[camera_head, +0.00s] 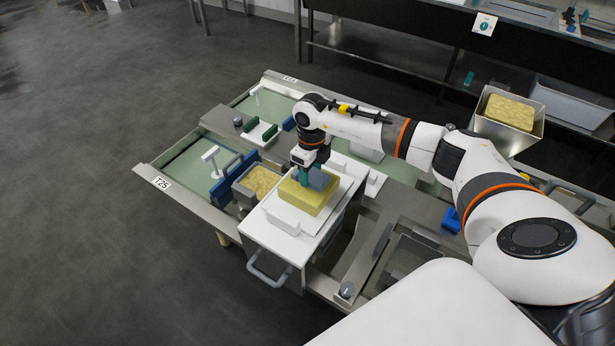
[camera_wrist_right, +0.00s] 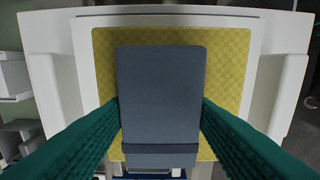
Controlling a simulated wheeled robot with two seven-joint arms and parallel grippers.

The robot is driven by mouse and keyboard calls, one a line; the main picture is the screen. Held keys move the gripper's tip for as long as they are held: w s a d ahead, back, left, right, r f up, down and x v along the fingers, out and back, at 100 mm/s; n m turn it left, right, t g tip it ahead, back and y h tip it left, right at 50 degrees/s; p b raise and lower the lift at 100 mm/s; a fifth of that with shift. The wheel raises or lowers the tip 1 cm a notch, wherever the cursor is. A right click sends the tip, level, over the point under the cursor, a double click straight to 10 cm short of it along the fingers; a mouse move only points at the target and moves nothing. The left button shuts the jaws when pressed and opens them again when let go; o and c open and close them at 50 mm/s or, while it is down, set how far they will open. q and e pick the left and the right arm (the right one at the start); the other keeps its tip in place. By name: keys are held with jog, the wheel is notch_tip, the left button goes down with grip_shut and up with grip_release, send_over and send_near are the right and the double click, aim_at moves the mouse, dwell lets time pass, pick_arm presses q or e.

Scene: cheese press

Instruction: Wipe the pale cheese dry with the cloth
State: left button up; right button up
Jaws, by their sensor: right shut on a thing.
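The pale yellow cheese (camera_head: 301,197) is a block lying on a white board on the cart; its textured top also shows in the right wrist view (camera_wrist_right: 228,75). The blue-grey cloth (camera_wrist_right: 160,95), a folded pad, is between the teal fingers of my right gripper (camera_wrist_right: 160,118). The gripper is shut on it. In the head view the cloth (camera_head: 319,180) is over the cheese's top at the far right part. It looks to be on or just above the cheese; I cannot tell if it touches. My left gripper is out of view.
A white tray (camera_head: 285,217) with raised side blocks surrounds the cheese. Another cheese (camera_head: 261,180) sits in a metal mould to the left, beside a blue plate (camera_head: 222,188). A steel bin (camera_head: 509,135) with a yellow block stands at the right. Floor at the left is clear.

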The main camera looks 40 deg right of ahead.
jog(key=shift+w+d, duration=0.15)
jog(key=shift+d, duration=0.3)
jog(key=shift+r+p, duration=1.65)
jog(key=shift+r, duration=0.9)
jog(key=shift+a, duration=0.1)
